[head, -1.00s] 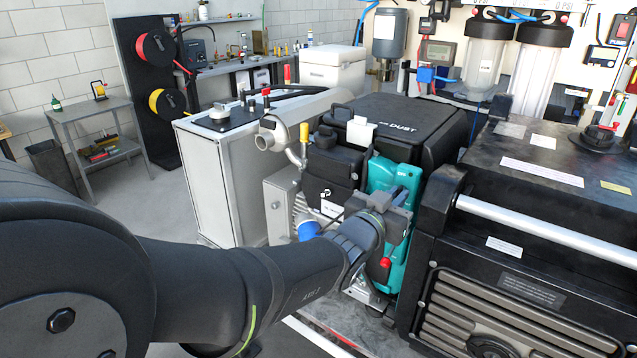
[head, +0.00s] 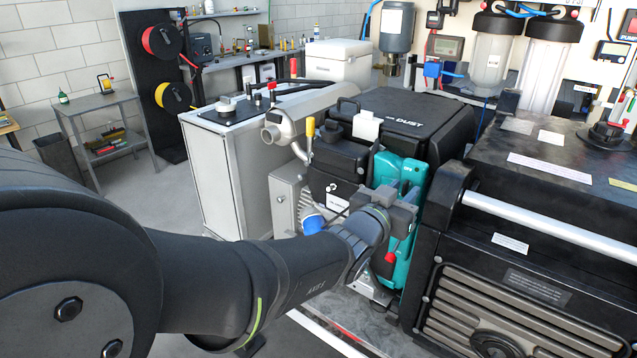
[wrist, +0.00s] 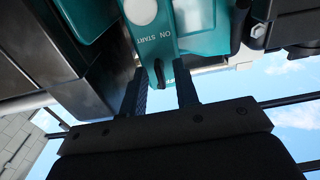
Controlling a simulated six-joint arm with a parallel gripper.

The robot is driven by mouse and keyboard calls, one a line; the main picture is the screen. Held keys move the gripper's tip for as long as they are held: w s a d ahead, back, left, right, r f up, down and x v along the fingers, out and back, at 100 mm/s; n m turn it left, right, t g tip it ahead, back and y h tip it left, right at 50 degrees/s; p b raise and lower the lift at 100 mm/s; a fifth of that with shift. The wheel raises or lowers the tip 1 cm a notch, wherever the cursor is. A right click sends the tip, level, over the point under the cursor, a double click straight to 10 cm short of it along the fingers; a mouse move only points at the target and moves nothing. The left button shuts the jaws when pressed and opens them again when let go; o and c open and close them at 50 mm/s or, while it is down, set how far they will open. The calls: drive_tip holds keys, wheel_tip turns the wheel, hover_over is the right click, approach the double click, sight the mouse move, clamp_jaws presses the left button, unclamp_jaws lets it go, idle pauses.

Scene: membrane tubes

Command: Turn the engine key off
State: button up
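The engine key (wrist: 159,74) is a small dark piece at the edge of a teal control panel (wrist: 183,28) in the wrist view. White lettering on the panel reads ON and START, and the picture is upside down. My gripper (wrist: 161,68) is open, with one dark finger on each side of the key. I cannot tell whether either finger touches it. In the head view, my gripper (head: 404,192) is at the front of the teal engine housing (head: 407,172). The arm and gripper hide the key there.
A red knob (head: 390,258) is just below my gripper. A large black machine with a metal rail (head: 545,230) stands close on the right. A blue cap (head: 313,224) and a black engine block (head: 337,165) are on the left. Open floor lies further left.

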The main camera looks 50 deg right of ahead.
drive_tip(key=a, duration=1.7)
drive_tip(key=shift+a, duration=0.15)
drive_tip(key=d, duration=1.6)
drive_tip(key=shift+d, duration=0.4)
drive_tip(key=shift+a, duration=0.1)
drive_tip(key=shift+d, duration=0.45)
drive_tip(key=m, duration=0.4)
drive_tip(key=shift+m, duration=2.3)
idle(0.6)
